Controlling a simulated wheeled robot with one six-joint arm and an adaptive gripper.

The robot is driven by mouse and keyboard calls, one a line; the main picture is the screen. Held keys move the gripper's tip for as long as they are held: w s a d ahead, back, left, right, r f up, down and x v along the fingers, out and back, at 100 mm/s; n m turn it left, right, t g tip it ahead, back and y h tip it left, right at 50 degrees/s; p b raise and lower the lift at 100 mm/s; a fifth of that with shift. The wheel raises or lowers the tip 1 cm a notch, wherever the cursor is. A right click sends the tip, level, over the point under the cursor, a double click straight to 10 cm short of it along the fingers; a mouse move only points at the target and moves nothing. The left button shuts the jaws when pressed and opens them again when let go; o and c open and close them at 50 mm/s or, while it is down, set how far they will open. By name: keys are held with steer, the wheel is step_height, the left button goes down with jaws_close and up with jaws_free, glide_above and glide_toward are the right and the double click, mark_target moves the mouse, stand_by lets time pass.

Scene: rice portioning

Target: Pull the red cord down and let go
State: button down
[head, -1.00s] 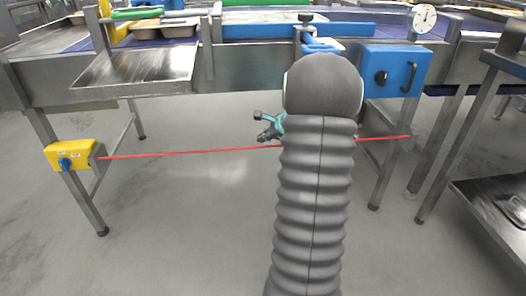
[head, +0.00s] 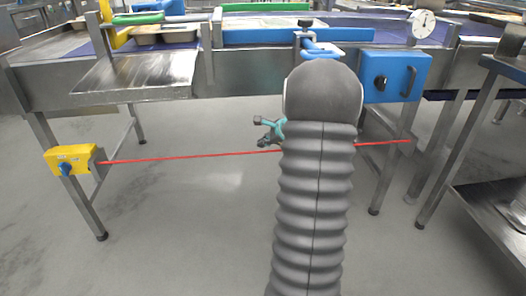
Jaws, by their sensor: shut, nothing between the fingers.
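The red cord (head: 190,157) runs across the front of the line at leg height, from the yellow switch box (head: 72,159) on the left leg to the right legs. Its middle is hidden behind my arm. My gripper (head: 262,133) shows as dark fingertips and a teal part just left of my arm, at and slightly above the cord in the picture. The fingers look closed and hold nothing. I cannot tell whether they touch the cord. The cord looks nearly straight, rising slightly to the right.
A steel shelf (head: 135,76) juts out at the left above the cord. A blue box (head: 396,74) with a black knob hangs at the right. A steel table (head: 490,200) stands at the far right. The grey floor (head: 190,230) below the cord is clear.

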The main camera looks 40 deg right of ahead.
steer(key=shift+f, duration=0.1)
stand_by(0.3)
steer(key=shift+f+b, duration=0.35)
steer(key=shift+b, duration=0.05)
steer(key=shift+f+b, duration=1.85)
steer(key=shift+f, duration=0.35)
stand_by(2.2)
steer(key=shift+r, duration=0.15)
steer(key=shift+r+p, duration=1.95)
steer(key=shift+r, duration=0.5)
steer(key=shift+r+p, duration=1.9)
steer(key=shift+r, duration=0.6)
